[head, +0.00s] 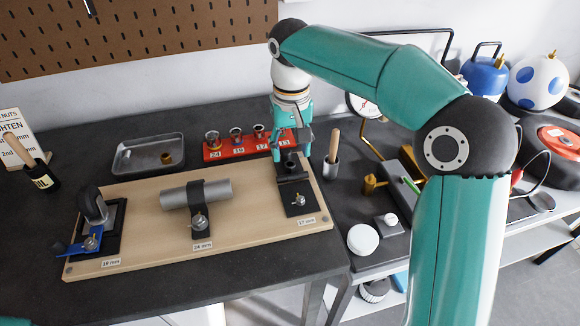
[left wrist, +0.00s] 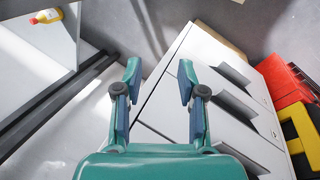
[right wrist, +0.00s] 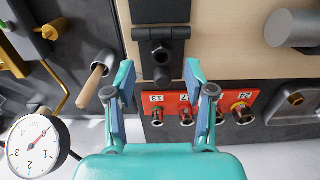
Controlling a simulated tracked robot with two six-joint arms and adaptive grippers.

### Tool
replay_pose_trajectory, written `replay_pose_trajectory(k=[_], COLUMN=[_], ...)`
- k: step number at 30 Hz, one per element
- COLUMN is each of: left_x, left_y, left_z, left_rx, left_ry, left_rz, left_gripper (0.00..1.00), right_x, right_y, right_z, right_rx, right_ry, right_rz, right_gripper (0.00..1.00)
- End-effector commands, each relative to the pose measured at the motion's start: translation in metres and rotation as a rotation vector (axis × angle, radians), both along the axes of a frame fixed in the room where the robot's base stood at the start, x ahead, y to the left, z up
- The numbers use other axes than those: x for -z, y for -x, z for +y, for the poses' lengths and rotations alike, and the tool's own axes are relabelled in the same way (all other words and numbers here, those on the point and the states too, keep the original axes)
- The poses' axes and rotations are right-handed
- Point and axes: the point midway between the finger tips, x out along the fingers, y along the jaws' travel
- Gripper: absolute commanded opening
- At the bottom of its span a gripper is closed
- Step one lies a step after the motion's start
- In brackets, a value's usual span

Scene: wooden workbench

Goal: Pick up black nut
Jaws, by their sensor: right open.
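A dark round part with a hole, which looks like the black nut (right wrist: 162,56), sits at the black bracket of the 17 mm station. In the head view the dark part (head: 290,164) is just below my right gripper (head: 290,150). In the right wrist view my right gripper (right wrist: 160,76) is open, with its fingers apart on either side just short of that part and nothing held. I cannot tell how the part is fixed to the bracket. My left gripper (left wrist: 160,72) is open and empty, away from the board, above the floor and a white cabinet.
The wooden board (head: 255,222) also carries a grey cylinder (head: 213,191) under a clamp. A red socket rack (head: 224,151) stands behind it. A metal tray (head: 126,163) holds a brass-coloured nut (head: 166,158). A wooden-handled tool (head: 333,150) stands right of my right gripper.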

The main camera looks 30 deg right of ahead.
Motion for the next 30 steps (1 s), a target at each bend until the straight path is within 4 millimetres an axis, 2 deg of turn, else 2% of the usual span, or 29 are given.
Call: replay_pose_trajectory(k=[7,16,17,26,30], left_x=[0.001,0.001,0.001,0.001,0.001], left_y=[0.000,0.000,0.000,0.000,0.000], left_z=[0.000,0.000,0.000,0.000,0.000], left_rx=[0.000,0.000,0.000,0.000,0.000], left_ry=[0.000,0.000,0.000,0.000,0.000], left_rz=[0.000,0.000,0.000,0.000,0.000], left_gripper=[0.40,0.40,0.40,0.40,0.40], right_x=[0.035,0.040,0.040,0.040,0.040], right_y=[0.001,0.001,0.001,0.001,0.001], right_z=[0.003,0.003,0.003,0.003,0.003], right_rx=[-0.001,-0.002,-0.002,-0.002,-0.002], right_ry=[0.000,0.000,0.000,0.000,0.000], right_rz=[0.003,0.000,0.000,0.000,0.000], right_gripper=[0.54,0.54,0.51,0.01,0.00])
